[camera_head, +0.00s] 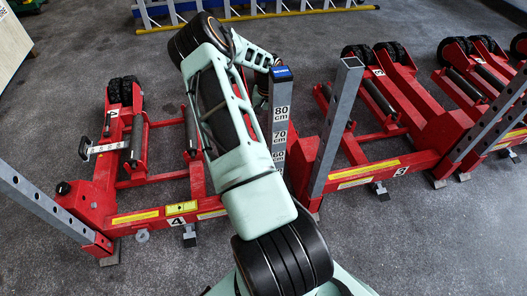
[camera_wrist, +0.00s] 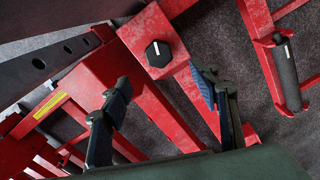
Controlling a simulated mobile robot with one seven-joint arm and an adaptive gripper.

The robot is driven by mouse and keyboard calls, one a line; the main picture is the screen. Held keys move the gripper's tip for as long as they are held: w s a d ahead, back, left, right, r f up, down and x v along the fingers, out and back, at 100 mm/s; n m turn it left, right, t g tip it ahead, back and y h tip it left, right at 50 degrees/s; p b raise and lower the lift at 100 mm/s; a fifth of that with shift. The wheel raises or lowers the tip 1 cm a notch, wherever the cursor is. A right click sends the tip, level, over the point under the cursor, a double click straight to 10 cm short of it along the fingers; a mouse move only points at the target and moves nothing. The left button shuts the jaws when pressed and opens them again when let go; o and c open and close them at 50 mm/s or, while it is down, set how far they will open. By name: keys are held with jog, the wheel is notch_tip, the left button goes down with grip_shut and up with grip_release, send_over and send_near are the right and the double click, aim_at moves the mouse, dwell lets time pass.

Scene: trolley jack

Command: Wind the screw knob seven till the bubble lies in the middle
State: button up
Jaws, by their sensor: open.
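In the wrist view a black six-sided knob (camera_wrist: 158,53) with a white line on its top sits on a red frame block. My gripper (camera_wrist: 163,88) is open and empty. Its two dark fingers stand apart, below and to either side of the knob in the picture, not touching it. In the head view my arm hides the gripper. A black knob (camera_head: 63,188) shows there at the left end of a red frame; I cannot tell if it is the same one. No number seven can be read by a knob, and no bubble can be made out.
Red roller frames (camera_head: 150,217) marked 4 and 3 stand side by side on the grey floor. A holed grey upright (camera_head: 40,205) and a post with a centimetre scale (camera_head: 280,120) rise among them. A ladder (camera_head: 250,14) lies behind. Open floor is in front.

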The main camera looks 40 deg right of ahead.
notch_tip(320, 180, down, 11)
jog(key=shift+s+f+b, duration=0.15)
jog(key=shift+b, duration=0.7)
jog(key=c, duration=1.2)
jog(key=shift+o, duration=0.2)
